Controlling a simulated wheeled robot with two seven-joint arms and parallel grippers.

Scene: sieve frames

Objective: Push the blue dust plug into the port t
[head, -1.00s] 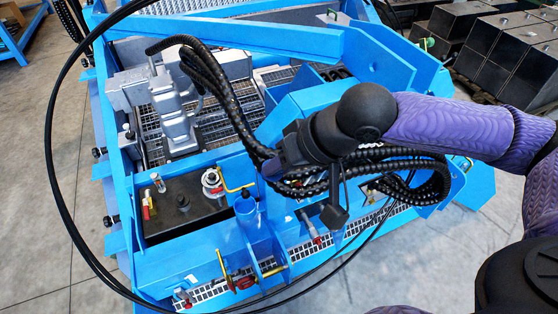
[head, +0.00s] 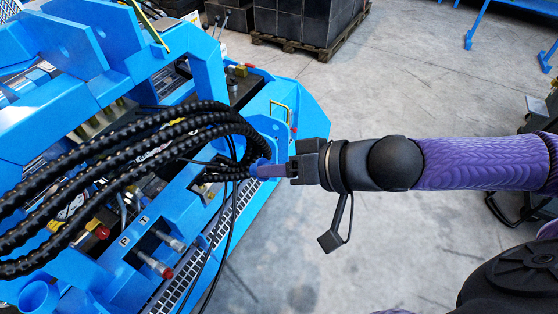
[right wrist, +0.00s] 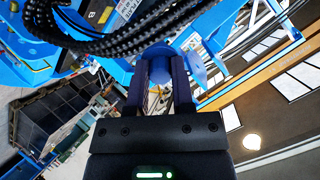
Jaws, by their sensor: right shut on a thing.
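My right gripper (head: 264,170) reaches in from the right in the head view. It is shut on a blue piece, which looks like the blue dust plug (right wrist: 158,57), seen between its fingertips in the right wrist view. In the head view the plug is hardly distinguishable from the blue frame behind it. Two silver couplings stick out of the blue panel, left of and below the gripper. One coupling (head: 170,241) is by the smaller letter plate, which seems to read T. The other (head: 150,263) has a red cap (head: 166,272). Both are apart from the gripper. My left gripper is not in view.
Thick black ribbed hoses (head: 130,135) arch across the blue machine and pass close by the gripper tip. Thin black cables hang below.

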